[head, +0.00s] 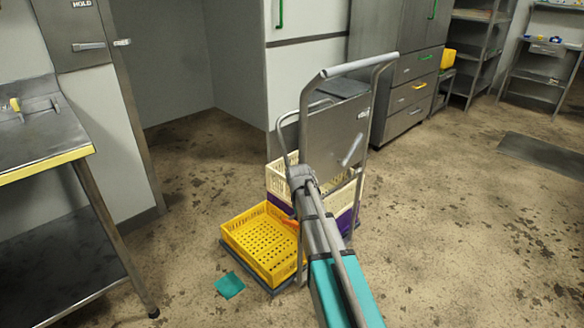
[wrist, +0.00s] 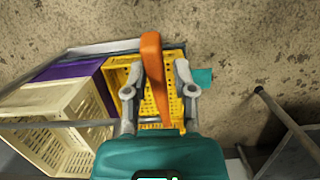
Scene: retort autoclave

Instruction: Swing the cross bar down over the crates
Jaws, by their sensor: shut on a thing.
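An orange bar (wrist: 153,75), which looks like the cross bar or its grip, runs between my gripper's fingers in the wrist view. My gripper (wrist: 157,80) is shut on it. In the head view my gripper (head: 300,182) is over the trolley's crates, and only a bit of orange (head: 290,223) shows beside it. A yellow crate (head: 262,240) sits low at the trolley's front left. A cream crate (head: 280,178) stands on a purple crate (head: 345,220) behind it. My arm hides part of the crates and trolley frame (head: 376,90).
A teal cloth (head: 229,285) lies on the floor left of the trolley. A steel table (head: 50,150) with a yellow edge stands at the left. Cabinets (head: 400,70) stand behind the trolley. The floor at the right is open, with a dark mat (head: 545,155).

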